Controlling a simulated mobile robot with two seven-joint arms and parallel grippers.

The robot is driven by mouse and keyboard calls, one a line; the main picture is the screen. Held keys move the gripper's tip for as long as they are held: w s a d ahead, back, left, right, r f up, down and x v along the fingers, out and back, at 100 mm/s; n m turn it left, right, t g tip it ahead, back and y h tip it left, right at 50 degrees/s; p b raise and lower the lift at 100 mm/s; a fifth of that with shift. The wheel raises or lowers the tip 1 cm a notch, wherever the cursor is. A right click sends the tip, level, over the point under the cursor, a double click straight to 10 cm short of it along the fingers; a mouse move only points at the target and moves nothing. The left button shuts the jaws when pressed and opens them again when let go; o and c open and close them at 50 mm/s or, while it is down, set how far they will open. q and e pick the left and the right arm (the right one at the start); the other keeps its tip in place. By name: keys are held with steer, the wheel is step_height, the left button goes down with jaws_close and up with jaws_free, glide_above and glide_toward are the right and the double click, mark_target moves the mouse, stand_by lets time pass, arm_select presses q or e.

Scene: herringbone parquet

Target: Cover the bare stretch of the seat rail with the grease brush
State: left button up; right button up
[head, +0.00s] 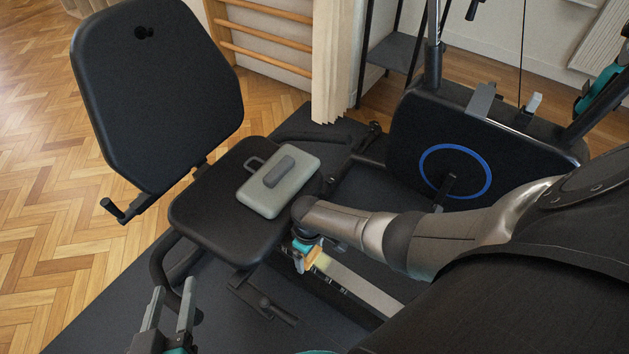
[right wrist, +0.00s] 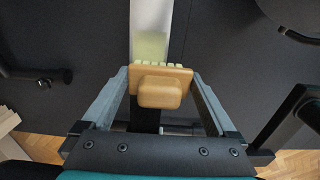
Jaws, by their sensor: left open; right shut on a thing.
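The seat rail (head: 358,287) is a pale metal strip running from beneath the seat toward the lower right. In the right wrist view the rail (right wrist: 152,15) runs straight ahead, with a yellowish-green smear (right wrist: 150,47) on it. My right gripper (head: 308,262) is shut on the grease brush (head: 321,261). In the right wrist view the brush (right wrist: 162,88) has an orange-tan wooden body, its pale bristles at the smear's near edge. Whether they touch the rail is unclear. The brush hides the rail behind it. My left gripper (head: 172,292) is open and empty at the lower left.
A grey-green case (head: 265,197) with a handle lies on the black seat (head: 200,212). The backrest (head: 155,90) rises behind it. A black housing with a blue ring (head: 424,174) stands at the right. A dark mat lies under the machine. Parquet at the left is clear.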

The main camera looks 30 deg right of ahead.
stand_by(0.3)
steer(key=shift+w+d+f+b, duration=0.1)
steer(key=shift+w+d+b, duration=0.25)
steer(key=shift+d, duration=0.45)
steer(key=shift+w+d+b, duration=0.35)
steer(key=shift+d, duration=0.4)
steer(key=shift+s+a+p, duration=0.35)
steer(key=shift+a+p, duration=0.1)
steer(key=shift+a, duration=0.35)
steer(key=shift+s+a+p, duration=0.35)
steer(key=shift+a+p, duration=0.05)
steer(key=shift+a, duration=0.35)
